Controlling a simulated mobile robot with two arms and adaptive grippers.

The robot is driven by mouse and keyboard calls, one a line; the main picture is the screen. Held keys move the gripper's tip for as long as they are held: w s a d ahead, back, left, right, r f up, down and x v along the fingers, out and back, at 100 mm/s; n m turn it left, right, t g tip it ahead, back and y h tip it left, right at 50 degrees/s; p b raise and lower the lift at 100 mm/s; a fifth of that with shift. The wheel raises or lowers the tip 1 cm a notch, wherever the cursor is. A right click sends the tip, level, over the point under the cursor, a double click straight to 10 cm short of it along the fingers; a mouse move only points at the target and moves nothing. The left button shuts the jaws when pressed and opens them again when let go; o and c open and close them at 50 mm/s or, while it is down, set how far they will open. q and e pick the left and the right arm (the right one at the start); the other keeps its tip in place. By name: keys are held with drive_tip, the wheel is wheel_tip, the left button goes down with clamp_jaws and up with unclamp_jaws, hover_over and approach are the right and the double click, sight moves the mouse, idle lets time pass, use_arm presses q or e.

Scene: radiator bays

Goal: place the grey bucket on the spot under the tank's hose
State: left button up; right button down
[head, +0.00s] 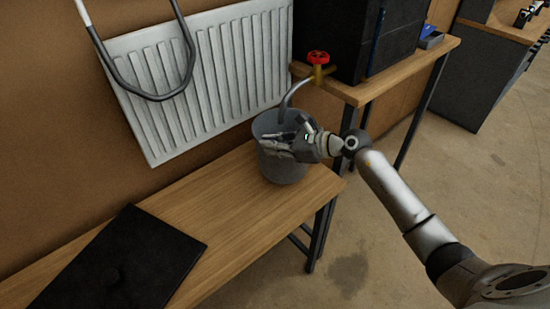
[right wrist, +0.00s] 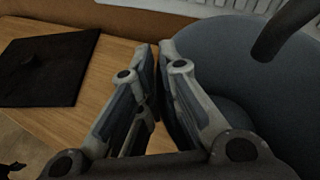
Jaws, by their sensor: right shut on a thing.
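The grey bucket (head: 283,172) stands upright at the right end of the wooden bench, as far as I can tell resting on it. The black tank (head: 345,35) is on a higher table behind, with a red valve (head: 318,57) and a grey hose (head: 290,97) that curves down to the bucket's mouth. The hose end also hangs over the bucket in the right wrist view (right wrist: 285,30). My right gripper (head: 270,147) is shut on the bucket's wall at the rim (right wrist: 160,65). No marked spot shows; the bucket hides the bench under it. My left gripper is out of view.
A black flat panel (head: 120,262) with a knob lies on the bench (head: 225,205) to the left. A white radiator (head: 205,75) hangs on the brown wall, with a bent grey pipe (head: 150,97) before it. A blue item (head: 430,35) lies beside the tank. A dark floor stain (head: 350,270) shows.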

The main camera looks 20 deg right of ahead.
drive_tip(key=shift+w+f, duration=0.1)
drive_tip(key=shift+f, duration=0.2)
drive_tip(key=shift+a+f, duration=0.3)
drive_tip(key=f, duration=0.3)
drive_tip(key=shift+a+f, duration=0.3)
drive_tip(key=shift+f, duration=0.1)
drive_tip(key=c, duration=1.9)
unclamp_jaws()
drive_tip(key=shift+o, duration=1.4)
use_arm(q)
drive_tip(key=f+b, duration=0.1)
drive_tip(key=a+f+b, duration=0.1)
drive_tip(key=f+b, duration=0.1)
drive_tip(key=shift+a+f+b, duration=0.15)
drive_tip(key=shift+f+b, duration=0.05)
drive_tip(key=shift+b, duration=0.1)
use_arm(e)
drive_tip(key=v, duration=1.2)
drive_tip(key=shift+r, duration=0.3)
